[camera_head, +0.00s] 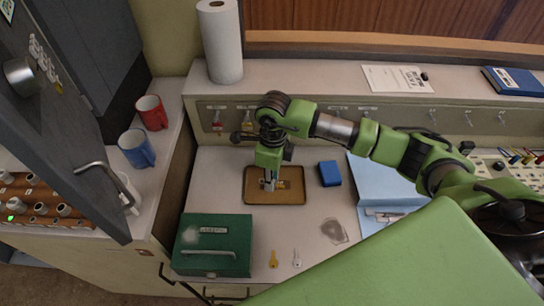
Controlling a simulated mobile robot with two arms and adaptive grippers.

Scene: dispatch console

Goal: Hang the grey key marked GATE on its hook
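My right gripper (268,183) points down over a brown tray (289,199) on the desk. Its fingertips are at small pale items (283,184) in the tray, too small to identify. I cannot tell whether the fingers are closed on anything. A pale grey key (296,258) lies on the desk near the front, right of a yellow key (273,259); no marking is readable. Labelled hooks run along the panel behind the desk. A red key (217,122) and a yellow key (247,123) hang at its left end. My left gripper is not in view.
A green box (213,262) stands front left of the tray. A blue box (329,173) sits right of it, beside a blue folder (373,181). A paper roll (220,45) stands on the ledge. Red (151,112) and blue (136,149) mugs stand left.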

